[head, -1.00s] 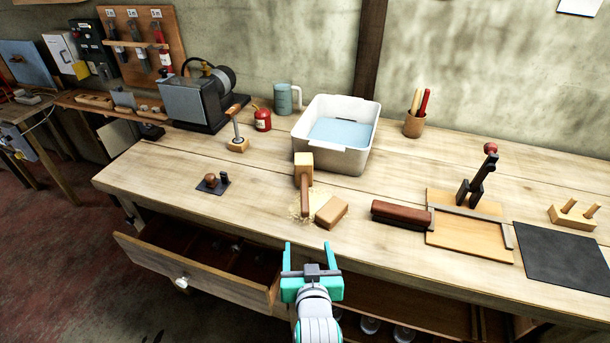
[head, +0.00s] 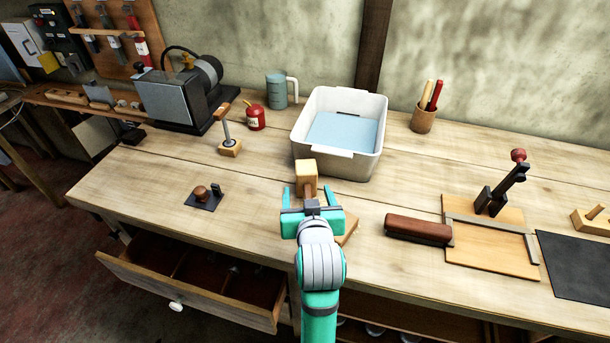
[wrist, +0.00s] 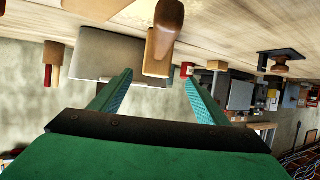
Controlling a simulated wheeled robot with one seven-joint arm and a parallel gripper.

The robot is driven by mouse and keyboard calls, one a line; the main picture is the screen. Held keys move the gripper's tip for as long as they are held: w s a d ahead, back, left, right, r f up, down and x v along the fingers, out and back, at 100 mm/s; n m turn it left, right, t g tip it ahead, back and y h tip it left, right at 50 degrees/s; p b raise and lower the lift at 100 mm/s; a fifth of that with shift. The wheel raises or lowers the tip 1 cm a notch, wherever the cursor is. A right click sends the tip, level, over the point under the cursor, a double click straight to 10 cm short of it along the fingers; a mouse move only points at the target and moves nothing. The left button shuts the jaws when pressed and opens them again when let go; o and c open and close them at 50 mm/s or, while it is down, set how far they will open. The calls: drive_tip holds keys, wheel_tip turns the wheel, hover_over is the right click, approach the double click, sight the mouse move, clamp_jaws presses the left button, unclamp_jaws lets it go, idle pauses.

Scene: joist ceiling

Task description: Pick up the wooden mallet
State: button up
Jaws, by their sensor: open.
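The wooden mallet lies on the workbench, its pale block head (head: 306,174) just in front of the white bin. In the head view my gripper and arm hide most of its handle. In the wrist view the brown rounded handle (wrist: 166,32) shows just beyond the fingertips, roughly in line with the gap between them. My gripper (head: 309,194) is open, with its teal fingers on either side of the mallet's line in the head view. It also shows in the wrist view (wrist: 159,77) with nothing between the fingers. I see no contact with the mallet.
The white bin (head: 368,165) with blue inside stands behind the mallet. A wooden block (head: 349,226) sits right of my gripper, partly hidden. A brown-handled tool (head: 417,229) lies farther right. A small dark plate with a knob (head: 203,197) lies left. A drawer (head: 185,299) stands open below.

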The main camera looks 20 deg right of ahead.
sight(307, 179)
drive_tip(key=x, duration=0.4)
drive_tip(key=shift+r, duration=0.1)
drive_tip(key=shift+w+d+f, duration=0.25)
drive_tip(key=shift+d+f, duration=0.1)
drive_tip(key=shift+d, duration=0.25)
drive_tip(key=shift+x, duration=2.5)
drive_tip(key=shift+w+a, duration=0.1)
drive_tip(key=shift+a, duration=0.1)
drive_tip(key=c, duration=1)
drive_tip(key=shift+r, duration=0.1)
drive_tip(key=c, duration=0.4)
drive_tip(key=shift+r, duration=0.1)
